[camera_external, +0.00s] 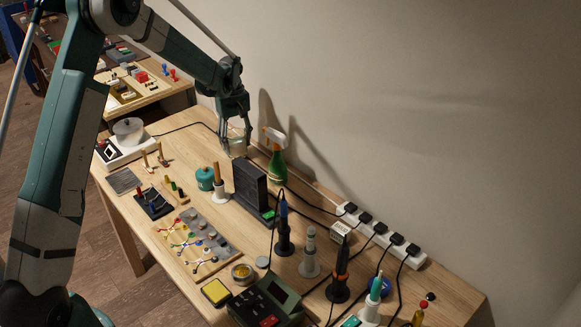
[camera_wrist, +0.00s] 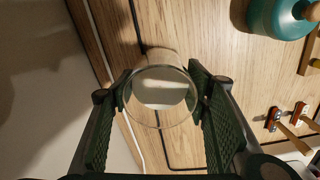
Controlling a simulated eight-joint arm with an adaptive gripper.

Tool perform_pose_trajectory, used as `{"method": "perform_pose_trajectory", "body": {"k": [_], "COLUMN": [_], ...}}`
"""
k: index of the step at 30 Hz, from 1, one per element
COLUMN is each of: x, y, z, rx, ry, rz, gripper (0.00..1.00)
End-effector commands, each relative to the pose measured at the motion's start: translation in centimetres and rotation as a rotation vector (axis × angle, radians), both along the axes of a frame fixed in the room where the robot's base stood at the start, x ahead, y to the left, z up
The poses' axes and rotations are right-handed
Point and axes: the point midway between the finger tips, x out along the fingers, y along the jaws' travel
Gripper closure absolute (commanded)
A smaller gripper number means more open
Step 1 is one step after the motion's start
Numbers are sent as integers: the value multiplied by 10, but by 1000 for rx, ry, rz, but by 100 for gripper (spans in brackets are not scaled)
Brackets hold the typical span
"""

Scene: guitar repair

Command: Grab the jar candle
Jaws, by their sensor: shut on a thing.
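The jar candle (camera_wrist: 161,96) is a clear round glass with pale wax inside, in the middle of the wrist view. My gripper (camera_wrist: 162,100) is shut on it, with one green padded finger on each side of the glass. In the external view my gripper (camera_external: 235,135) points down near the wall, and the jar candle (camera_external: 236,147) shows between its fingers. It appears to be above the table, but its height is hard to tell.
A green bottle (camera_external: 277,163) stands just right of the jar candle, and a dark upright box (camera_external: 250,186) stands in front. A teal pot (camera_external: 205,178) is nearby. Cables and a power strip (camera_external: 382,232) run along the wall. Several tools crowd the table's (camera_external: 185,148) right half.

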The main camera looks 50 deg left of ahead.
Motion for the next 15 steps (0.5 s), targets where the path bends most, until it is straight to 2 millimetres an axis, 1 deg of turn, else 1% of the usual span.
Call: {"method": "perform_pose_trajectory", "body": {"k": [1, 9, 15], "x": [0, 0, 0], "y": [0, 0, 0], "z": [8, 48, 72], "rx": [0, 0, 0], "ry": [0, 0, 0], "rz": [0, 0, 0], "gripper": [72, 72, 72]}}
